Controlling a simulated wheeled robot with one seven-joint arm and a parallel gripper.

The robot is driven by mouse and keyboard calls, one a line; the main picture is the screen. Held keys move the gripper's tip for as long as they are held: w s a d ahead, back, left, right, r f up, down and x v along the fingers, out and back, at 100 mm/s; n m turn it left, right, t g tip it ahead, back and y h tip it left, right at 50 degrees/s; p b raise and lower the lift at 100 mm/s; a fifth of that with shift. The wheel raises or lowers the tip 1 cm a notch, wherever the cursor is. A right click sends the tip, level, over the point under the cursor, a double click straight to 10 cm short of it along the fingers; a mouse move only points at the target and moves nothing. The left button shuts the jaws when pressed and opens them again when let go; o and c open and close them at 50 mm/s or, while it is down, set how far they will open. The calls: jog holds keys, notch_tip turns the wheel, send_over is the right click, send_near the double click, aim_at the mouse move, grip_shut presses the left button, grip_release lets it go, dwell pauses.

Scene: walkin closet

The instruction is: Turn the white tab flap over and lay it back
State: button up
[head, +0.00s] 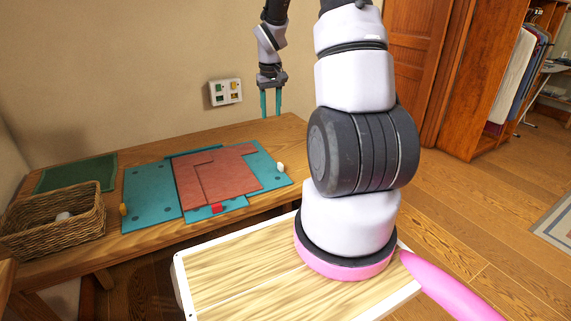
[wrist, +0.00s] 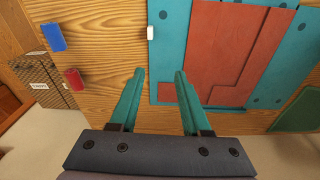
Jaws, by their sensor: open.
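The white tab (head: 280,167) sticks out at the right edge of the teal folding board, on its right flap (head: 262,160). That flap lies flat, with reddish-brown cloth (head: 222,177) covering part of the board beside it. My gripper (head: 271,103) is open and empty, raised above the far right part of the table, behind the flap. Its teal fingers (wrist: 160,72) show in the wrist view, with the tab beyond their tips.
A red tab (head: 216,208) and an orange tab (head: 123,209) sit at other flaps. A wicker basket (head: 52,222) and green mat (head: 75,174) are at the left. A switch panel (head: 225,92) is on the wall. Blue (wrist: 53,37) and red (wrist: 74,79) pieces show in the wrist view.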

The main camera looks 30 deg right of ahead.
jog(key=g, duration=0.1)
send_over(281, 164)
notch_tip(281, 164, down, 11)
jog(key=shift+n, duration=0.4)
notch_tip(281, 164, down, 11)
jog(key=shift+w+r, duration=0.1)
jog(key=shift+w, duration=0.05)
jog(key=shift+a, duration=0.1)
grip_shut()
dwell(0.8)
